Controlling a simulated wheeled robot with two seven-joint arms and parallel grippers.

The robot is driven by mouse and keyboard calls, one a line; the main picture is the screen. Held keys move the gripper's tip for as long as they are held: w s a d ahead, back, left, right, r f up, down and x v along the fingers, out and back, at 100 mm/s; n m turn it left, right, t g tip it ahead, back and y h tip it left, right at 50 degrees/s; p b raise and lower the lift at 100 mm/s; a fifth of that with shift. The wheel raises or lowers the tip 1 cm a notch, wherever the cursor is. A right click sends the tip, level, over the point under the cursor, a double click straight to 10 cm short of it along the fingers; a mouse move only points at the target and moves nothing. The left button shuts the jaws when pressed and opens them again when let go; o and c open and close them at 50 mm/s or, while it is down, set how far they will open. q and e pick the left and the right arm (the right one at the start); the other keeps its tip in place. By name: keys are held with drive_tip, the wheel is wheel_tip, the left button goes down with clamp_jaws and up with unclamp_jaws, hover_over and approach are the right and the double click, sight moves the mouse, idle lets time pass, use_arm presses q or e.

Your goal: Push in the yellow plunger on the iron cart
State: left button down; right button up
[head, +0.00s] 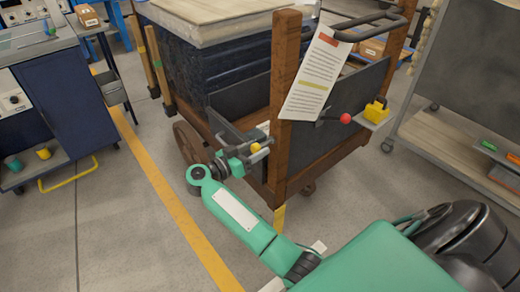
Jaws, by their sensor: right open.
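The cart (283,110) has brown posts and dark side panels. A yellow block with a raised top (376,112) sits on a small plate at the cart's right. The wrist and cart parts crowd together there, and the fingers are small. My left gripper is out of view.
A red ball lever (345,118) sticks out beside the yellow block. A printed sheet (316,75) hangs at the near post. A blue cabinet (62,105) stands left, a grey shelf unit (440,130) right. Floor with a yellow line (160,185) is open at the left.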

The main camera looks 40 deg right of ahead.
sight(257, 144)
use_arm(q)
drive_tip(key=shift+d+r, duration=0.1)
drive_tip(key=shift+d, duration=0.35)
use_arm(e)
drive_tip(key=shift+d, duration=0.3)
clamp_jaws()
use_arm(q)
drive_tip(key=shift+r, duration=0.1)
use_arm(e)
drive_tip(key=shift+r, duration=0.1)
